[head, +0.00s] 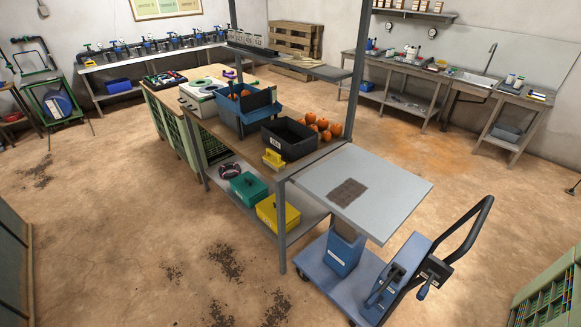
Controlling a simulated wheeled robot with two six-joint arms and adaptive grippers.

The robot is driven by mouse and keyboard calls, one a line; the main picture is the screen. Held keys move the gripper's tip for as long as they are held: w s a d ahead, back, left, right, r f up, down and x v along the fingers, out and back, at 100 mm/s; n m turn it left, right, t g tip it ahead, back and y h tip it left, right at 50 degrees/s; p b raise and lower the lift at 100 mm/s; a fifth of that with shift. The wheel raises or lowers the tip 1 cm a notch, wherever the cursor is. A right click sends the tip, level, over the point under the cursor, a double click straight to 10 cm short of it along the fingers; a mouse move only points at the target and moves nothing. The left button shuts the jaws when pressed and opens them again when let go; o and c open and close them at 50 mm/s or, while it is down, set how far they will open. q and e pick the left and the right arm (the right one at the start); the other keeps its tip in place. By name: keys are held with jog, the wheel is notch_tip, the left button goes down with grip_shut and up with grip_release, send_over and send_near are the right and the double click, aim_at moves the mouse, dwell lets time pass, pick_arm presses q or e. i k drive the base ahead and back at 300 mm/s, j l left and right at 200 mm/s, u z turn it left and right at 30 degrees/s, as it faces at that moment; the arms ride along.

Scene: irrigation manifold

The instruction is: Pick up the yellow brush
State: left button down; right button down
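Neither of my grippers is in the head view.
A black crate (289,138), a blue bin (245,112) and orange round items (322,126) crowd the workbench. A post (282,228) stands at its near corner. A blue lift cart (345,290) with a grey top stands at front right. Floor at left is open.

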aim_at(274, 160)
jog(key=i+j+z, duration=0.1)
jog(key=i+j, duration=0.4)
jog(key=j, duration=0.25)
jog(key=i+j+z, duration=0.15)
jog(key=j, duration=0.2)
jog(key=i+j+z, duration=0.1)
jog(key=i+j, duration=0.15)
jog(key=j, duration=0.2)
jog(key=i+j+z, duration=0.1)
jog(key=j, duration=0.3)
jog(key=i+j, duration=0.3)
jog(key=j, duration=0.15)
jog(key=i+j+z, duration=0.15)
jog(key=j, duration=0.3)
jog(key=i+j+z, duration=0.1)
jog(key=j, duration=0.35)
jog(key=i, duration=0.1)
